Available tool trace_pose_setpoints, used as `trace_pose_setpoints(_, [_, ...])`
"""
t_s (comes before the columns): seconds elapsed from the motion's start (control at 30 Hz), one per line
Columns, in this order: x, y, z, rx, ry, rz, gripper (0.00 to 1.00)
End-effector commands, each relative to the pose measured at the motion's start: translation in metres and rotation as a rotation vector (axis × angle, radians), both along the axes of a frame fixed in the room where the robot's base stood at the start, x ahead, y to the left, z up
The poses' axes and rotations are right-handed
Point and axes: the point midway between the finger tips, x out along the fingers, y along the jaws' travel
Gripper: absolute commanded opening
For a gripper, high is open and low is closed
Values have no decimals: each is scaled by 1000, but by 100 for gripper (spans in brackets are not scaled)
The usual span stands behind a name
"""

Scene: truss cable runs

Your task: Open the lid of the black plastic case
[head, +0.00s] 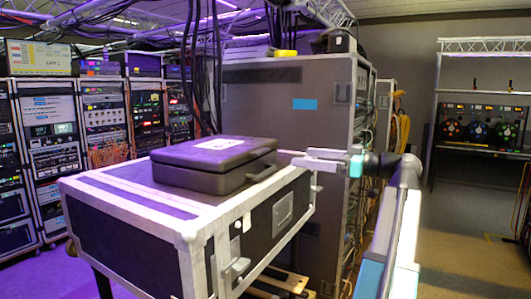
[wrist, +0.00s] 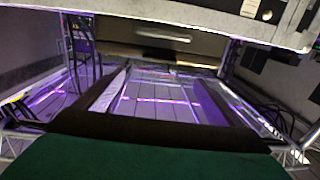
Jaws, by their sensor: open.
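The black plastic case (head: 215,163) lies flat in the head view, with its lid (head: 228,147) down and a pale label (head: 220,143) on top. A seam and latches show along its front side. My gripper (head: 305,162) is to the right of the case, apart from it, with pale fingers pointing left. It is open, and nothing shows between the fingers. The wrist view shows dark and green parts of my gripper along the bottom. I cannot make out the black case there.
The case stands on a large flight case (head: 130,200) with metal edges and a latch (head: 236,270). A tall grey rack (head: 275,100) stands close behind, with black cables hanging beside it. Equipment racks (head: 105,120) fill the left. Open floor lies at the right (head: 460,230).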

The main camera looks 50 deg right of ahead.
Motion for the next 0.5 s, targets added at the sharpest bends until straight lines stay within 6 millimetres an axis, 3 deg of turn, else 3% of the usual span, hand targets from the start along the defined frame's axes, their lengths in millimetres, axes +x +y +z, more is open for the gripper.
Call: trace_pose_setpoints(0.5, [4,-1,1,0,0,-8,89])
